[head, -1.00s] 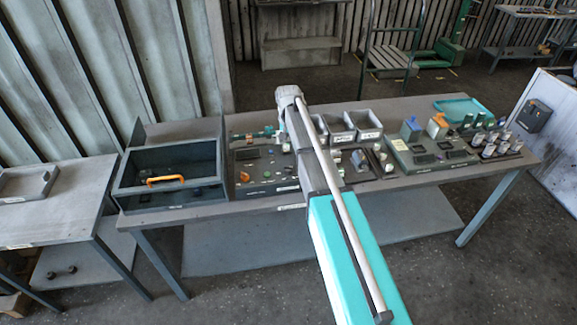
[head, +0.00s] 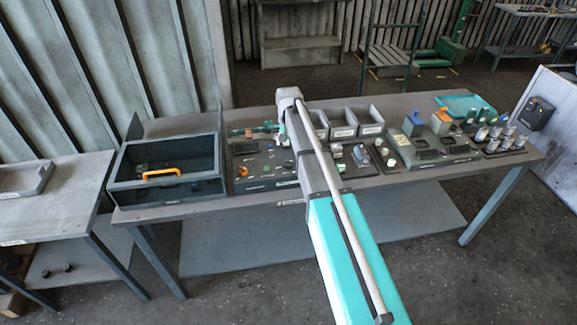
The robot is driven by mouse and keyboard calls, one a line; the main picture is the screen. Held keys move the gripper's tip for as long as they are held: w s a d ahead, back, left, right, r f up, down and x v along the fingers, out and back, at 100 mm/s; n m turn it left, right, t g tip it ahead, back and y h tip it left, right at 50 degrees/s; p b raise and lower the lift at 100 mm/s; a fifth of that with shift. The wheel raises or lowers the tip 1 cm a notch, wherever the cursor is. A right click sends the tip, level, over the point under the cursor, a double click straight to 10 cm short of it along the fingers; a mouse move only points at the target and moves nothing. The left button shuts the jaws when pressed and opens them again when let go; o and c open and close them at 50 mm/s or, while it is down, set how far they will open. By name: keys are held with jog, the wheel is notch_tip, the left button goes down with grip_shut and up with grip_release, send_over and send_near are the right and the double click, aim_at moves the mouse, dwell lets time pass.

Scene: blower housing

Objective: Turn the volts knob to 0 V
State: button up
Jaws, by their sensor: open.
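A dark control panel (head: 265,180) lies on the workbench, between the open grey box and my arm. It carries small knobs and buttons, one of them orange (head: 243,171), and a dark display. The labels are too small to read, so I cannot tell which knob is the volts knob or where it points. My gripper (head: 283,139) hangs from the end of my arm over the back right part of this panel. It is open but small and partly hidden by my arm. I cannot tell whether it touches anything. My arm also covers the panel's right side.
A grey box (head: 118,184) with an orange handle stands left of the panel. Grey bins (head: 370,129) stand right of my arm. Further right are small knob fixtures, a green-grey panel (head: 455,158), metal cylinders (head: 495,133) and a teal tray (head: 453,104).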

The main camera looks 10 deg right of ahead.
aim_at(289, 161)
jog(key=shift+f+b, duration=4.55)
jog(key=shift+f, duration=0.3)
jog(key=c, duration=1.1)
jog(key=shift+n, duration=2)
jog(key=shift+c, duration=0.3)
jog(key=o, duration=1.2)
jog(key=shift+c, duration=0.2)
jog(key=shift+m, duration=0.5)
